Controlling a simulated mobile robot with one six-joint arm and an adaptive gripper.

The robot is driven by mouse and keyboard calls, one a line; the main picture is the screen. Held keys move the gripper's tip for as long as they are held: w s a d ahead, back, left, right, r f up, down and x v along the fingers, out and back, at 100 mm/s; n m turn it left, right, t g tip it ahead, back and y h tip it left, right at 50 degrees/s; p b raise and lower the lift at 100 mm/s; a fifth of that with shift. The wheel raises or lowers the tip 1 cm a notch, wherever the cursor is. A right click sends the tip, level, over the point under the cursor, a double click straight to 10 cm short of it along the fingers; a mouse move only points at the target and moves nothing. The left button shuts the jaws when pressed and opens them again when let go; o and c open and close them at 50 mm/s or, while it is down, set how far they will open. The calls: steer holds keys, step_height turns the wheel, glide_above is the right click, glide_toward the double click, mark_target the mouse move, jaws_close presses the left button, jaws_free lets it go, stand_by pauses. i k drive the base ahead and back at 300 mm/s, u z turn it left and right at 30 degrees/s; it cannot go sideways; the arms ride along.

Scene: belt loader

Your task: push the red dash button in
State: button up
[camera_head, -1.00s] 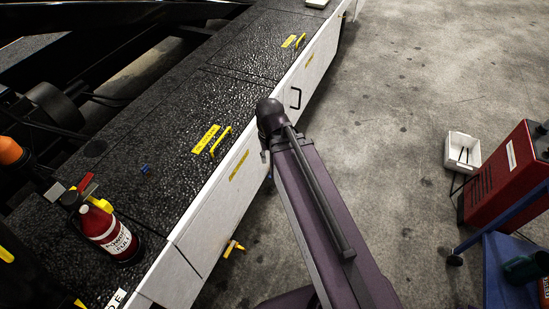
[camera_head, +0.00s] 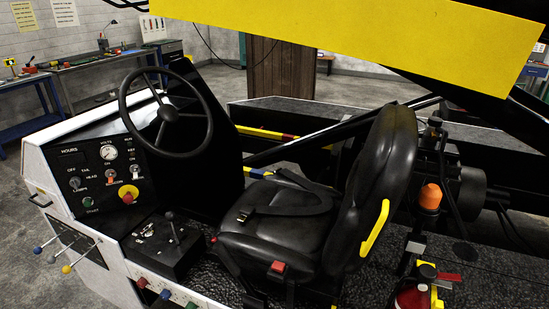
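The dash panel (camera_head: 72,160) is dark and stands at the left, on the white-sided console. A round red button (camera_head: 128,196) on a yellow base sits on its lower right part. The button faces the seat side and nothing covers it. I cannot tell how far in it sits. A green button (camera_head: 87,202) is at its left on the same panel. Switches (camera_head: 110,176) and a round volts gauge (camera_head: 108,153) are above it. My gripper and arm are not in view.
The black steering wheel (camera_head: 121,112) rises above the dash. A lever box (camera_head: 165,246) and the black seat (camera_head: 282,222) stand to the right. Coloured-knob levers (camera_head: 67,268) stick out at the lower left. A yellow beam (camera_head: 380,38) crosses the top. A fire extinguisher (camera_head: 413,295) is at the lower right.

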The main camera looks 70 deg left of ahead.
mark_target(128, 198)
steer(key=z, duration=0.2)
steer(key=k, duration=0.6)
steer(key=u, duration=2.8)
steer(key=k, duration=0.2)
steer(key=u, duration=1.75)
